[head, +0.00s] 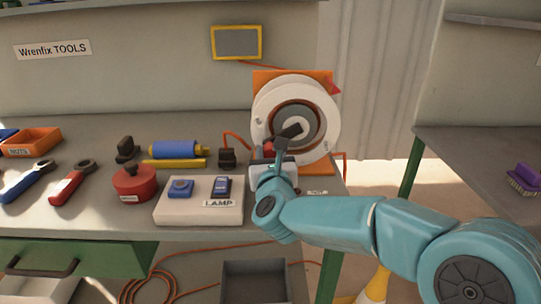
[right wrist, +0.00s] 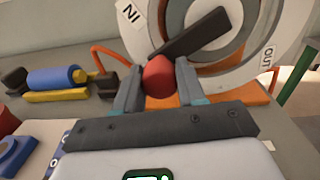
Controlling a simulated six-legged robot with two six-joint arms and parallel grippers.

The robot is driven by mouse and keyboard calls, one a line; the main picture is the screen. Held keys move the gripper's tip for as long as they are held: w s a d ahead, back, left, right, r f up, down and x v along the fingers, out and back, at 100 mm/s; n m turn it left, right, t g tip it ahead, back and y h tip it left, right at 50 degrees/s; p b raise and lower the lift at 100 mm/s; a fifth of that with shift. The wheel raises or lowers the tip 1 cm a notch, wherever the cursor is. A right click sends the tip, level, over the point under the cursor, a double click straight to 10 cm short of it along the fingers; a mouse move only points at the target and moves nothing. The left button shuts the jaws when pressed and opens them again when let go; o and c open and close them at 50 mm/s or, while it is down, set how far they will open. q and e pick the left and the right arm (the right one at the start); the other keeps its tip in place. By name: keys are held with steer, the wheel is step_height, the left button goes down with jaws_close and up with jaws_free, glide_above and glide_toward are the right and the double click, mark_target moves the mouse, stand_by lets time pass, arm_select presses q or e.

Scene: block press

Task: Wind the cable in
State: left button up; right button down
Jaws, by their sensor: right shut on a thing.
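A white cable reel (head: 325,105) with a grey hub stands on an orange base at the right end of the bench. The reel (right wrist: 290,25) carries "IN" and "OUT" labels in the right wrist view. A dark crank arm (head: 289,131) crosses its hub and ends in a red knob (right wrist: 159,78). My right gripper (right wrist: 160,82) is shut on the red knob, one finger on each side; it is partly hidden in the head view (head: 277,152). Orange cable (head: 236,140) runs from the reel's left to a dark plug (head: 227,157). My left gripper is not in view.
A white lamp switch box (head: 190,212) and a red round tin (head: 135,184) stand left of my right gripper. Loose orange cable (head: 155,283) lies on the floor below.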

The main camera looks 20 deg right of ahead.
mark_target(274, 108)
steer(key=m+b, duration=0.1)
steer(key=b, duration=0.1)
steer(key=r+m+b, duration=0.1)
steer(key=m+b, duration=0.1)
steer(key=b, duration=0.1)
steer(key=shift+w+a, duration=0.1)
steer(key=shift+a, duration=0.3)
step_height(274, 108, up, 3)
steer(key=m+b, duration=0.3)
steer(key=b, duration=0.1)
steer(key=shift+a+f+m, duration=0.15)
steer(key=shift+f+m, duration=0.05)
steer(key=shift+m, duration=0.2)
steer(key=m+b, duration=0.1)
steer(key=r+m+b, duration=0.2)
steer(key=shift+d+r+m, duration=0.25)
steer(key=shift+m, duration=0.05)
steer(key=r+m, duration=0.1)
steer(key=d+m+b, duration=0.1)
steer(key=m, duration=0.1)
steer(key=shift+r, duration=0.35)
steer(key=shift+s+d+r+m+b, duration=0.3)
steer(key=shift+r+m+b, duration=0.25)
steer(key=shift+m, duration=0.35)
steer(key=c, duration=0.7)
jaws_free()
steer(key=shift+h, duration=0.3)
steer(key=shift+o, duration=0.2)
